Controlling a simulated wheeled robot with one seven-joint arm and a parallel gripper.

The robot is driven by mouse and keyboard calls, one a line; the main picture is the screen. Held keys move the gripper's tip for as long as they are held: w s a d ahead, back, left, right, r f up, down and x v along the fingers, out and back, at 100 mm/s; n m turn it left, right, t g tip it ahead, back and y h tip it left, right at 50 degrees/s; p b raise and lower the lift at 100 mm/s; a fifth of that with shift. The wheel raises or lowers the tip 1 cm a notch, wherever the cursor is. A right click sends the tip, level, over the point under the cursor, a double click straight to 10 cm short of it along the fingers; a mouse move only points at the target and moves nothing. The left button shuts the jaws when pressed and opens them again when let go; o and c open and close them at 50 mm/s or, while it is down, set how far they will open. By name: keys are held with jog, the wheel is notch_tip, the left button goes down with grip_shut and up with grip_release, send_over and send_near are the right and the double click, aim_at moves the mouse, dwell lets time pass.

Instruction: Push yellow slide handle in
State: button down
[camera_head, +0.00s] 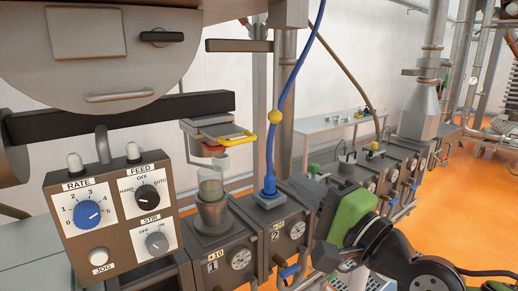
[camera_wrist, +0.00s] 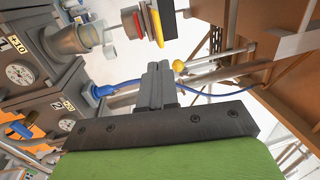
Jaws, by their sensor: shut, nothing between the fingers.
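The yellow slide handle (camera_head: 236,139) is a bent bar at the front of a grey slide gate (camera_head: 212,127) with a red part under it, above the sight-glass cup on block 1. The handle also shows in the wrist view (camera_wrist: 167,22), at the top and beyond my fingers. My gripper (camera_wrist: 159,66) is shut and empty, its two dark fingers pressed together. It is apart from the handle. In the head view its green body (camera_head: 352,213) is at the lower right of the handle; its fingers are hard to make out there.
A control box (camera_head: 117,218) with RATE and FEED knobs stands at the left. The cup (camera_head: 211,214) is below the slide.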

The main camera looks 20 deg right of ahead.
aim_at(243, 142)
jog(key=shift+a, duration=0.2)
jog(key=p+x, duration=0.5)
jog(key=x, duration=0.8)
jog(key=shift+w+r, duration=0.1)
jog(key=shift+w, duration=0.05)
jog(key=shift+w+a, duration=0.1)
jog(key=shift+w, duration=0.25)
jog(key=f+p+x, duration=0.1)
jog(key=p+x, duration=0.1)
jog(key=x, duration=0.5)
jog(key=shift+w+f, duration=0.1)
jog(key=shift+f, duration=0.15)
